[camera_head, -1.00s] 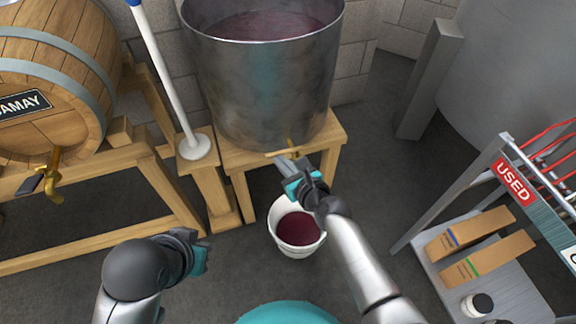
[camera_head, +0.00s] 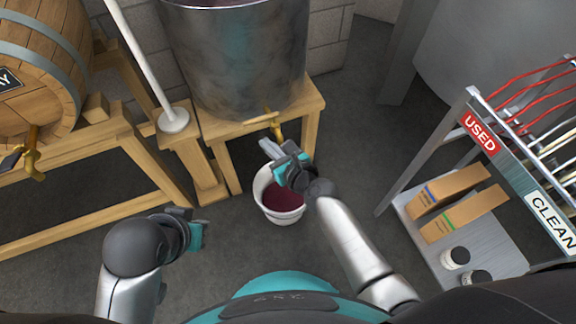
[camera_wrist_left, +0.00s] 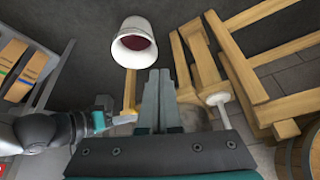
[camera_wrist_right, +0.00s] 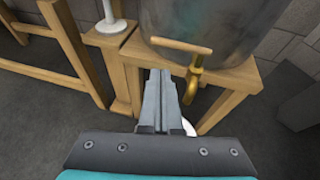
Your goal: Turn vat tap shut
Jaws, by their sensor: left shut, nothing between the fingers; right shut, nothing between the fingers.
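The steel vat (camera_head: 235,60) stands on a wooden stand. Its brass tap (camera_head: 277,131) is low on the front, and it also shows in the right wrist view (camera_wrist_right: 193,82). The tap's wooden handle (camera_wrist_right: 180,46) lies crosswise to the spout. My right gripper (camera_head: 268,148) is shut and empty, just below and in front of the tap; its fingertips (camera_wrist_right: 160,74) look apart from the handle. A white bucket (camera_head: 263,190) holding dark red liquid stands on the floor below. No stream is visible from the spout. My left gripper (camera_head: 184,213) is shut and empty, low at the left.
A wooden barrel (camera_head: 45,75) with its own brass tap (camera_head: 32,155) lies on a rack at the left. A white pole with a round foot (camera_head: 173,121) stands beside the vat. A rack with a USED sign (camera_head: 480,132) is at the right. Floor between is open.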

